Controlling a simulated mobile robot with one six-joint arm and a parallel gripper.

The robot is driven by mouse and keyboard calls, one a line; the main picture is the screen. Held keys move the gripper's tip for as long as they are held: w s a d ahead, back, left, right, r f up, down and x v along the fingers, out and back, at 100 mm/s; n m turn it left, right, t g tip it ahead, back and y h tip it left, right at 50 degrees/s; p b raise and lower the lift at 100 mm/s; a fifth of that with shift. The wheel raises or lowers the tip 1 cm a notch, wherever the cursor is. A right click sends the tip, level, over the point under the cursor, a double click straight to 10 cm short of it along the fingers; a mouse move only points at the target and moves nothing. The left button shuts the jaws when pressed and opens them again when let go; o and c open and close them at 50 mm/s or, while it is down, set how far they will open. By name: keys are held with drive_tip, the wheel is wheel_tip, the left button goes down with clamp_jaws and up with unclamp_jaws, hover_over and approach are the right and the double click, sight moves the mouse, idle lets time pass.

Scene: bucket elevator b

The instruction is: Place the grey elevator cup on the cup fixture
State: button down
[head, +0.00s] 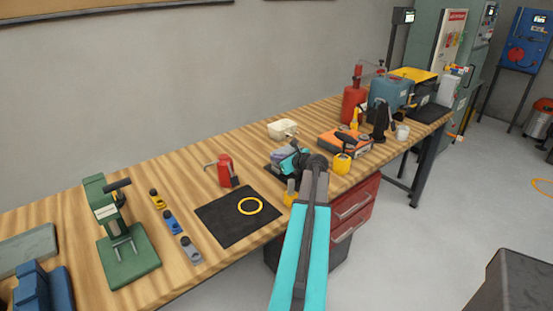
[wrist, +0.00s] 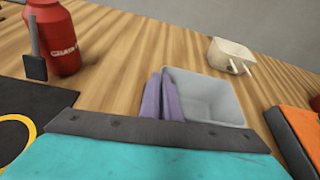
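The grey elevator cup (wrist: 212,97) is an open, box-shaped cup in the middle of the wrist view, over the bench. My gripper (wrist: 161,92) has two purple fingers close together at the cup's left wall, one on each side, and looks shut on that wall. In the head view my gripper (head: 283,154) is above the middle of the bench, and my arm hides most of the cup. A green stand (head: 128,258) with a lever and two metal prongs is at the left of the bench. I cannot tell whether it is the cup fixture.
A white cup with bolts (head: 282,128) stands behind my gripper. A red bottle (head: 225,170) and a black mat (head: 222,222) with a yellow ring are left of it. An orange-topped box (head: 344,141) is at the right. Small blocks (head: 172,222) line up by the green stand.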

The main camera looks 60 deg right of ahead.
drive_tip(key=shift+f, duration=0.1)
drive_tip(key=c, duration=2.5)
unclamp_jaws()
drive_tip(key=o, duration=0.5)
drive_tip(key=b+v, duration=0.1)
drive_tip(key=v, duration=1.1)
drive_tip(key=shift+b, duration=0.35)
drive_tip(key=shift+a, duration=0.1)
